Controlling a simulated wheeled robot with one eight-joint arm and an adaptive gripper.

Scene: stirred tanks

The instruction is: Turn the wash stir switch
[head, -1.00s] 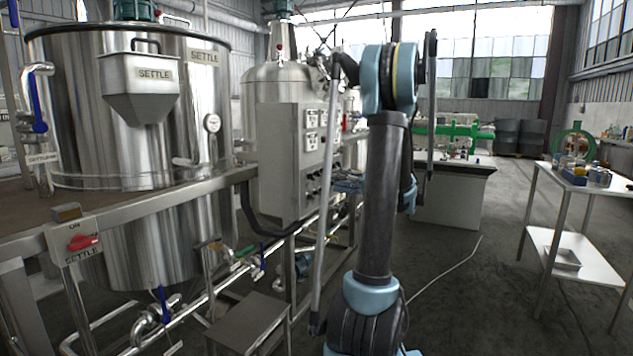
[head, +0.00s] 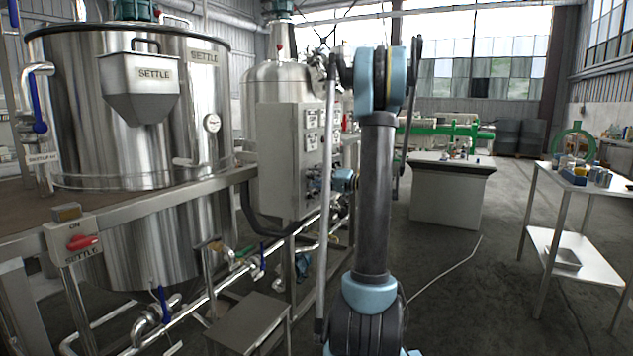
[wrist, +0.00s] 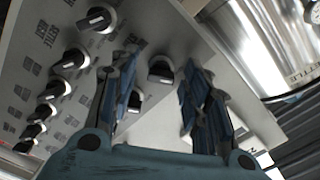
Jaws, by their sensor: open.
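The control panel (head: 309,160) is a grey box with white labels and dark switches, left of my arm in the head view. In the wrist view its face (wrist: 175,20) carries several black rotary switches with pale pointer bars. One switch (wrist: 161,71) shows between the fingertips of my open gripper (wrist: 160,66), and a second one (wrist: 136,101) sits close by the left finger. I cannot read which label says wash stir. I cannot tell whether the fingers touch a switch. In the head view my gripper (head: 343,180) is beside the panel, partly hidden by my arm.
A column of other switches (wrist: 50,88) runs down the panel's left side in the wrist view. The large SETTLE tank (head: 150,100) and a red SETTLE switch (head: 83,242) stand at left.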

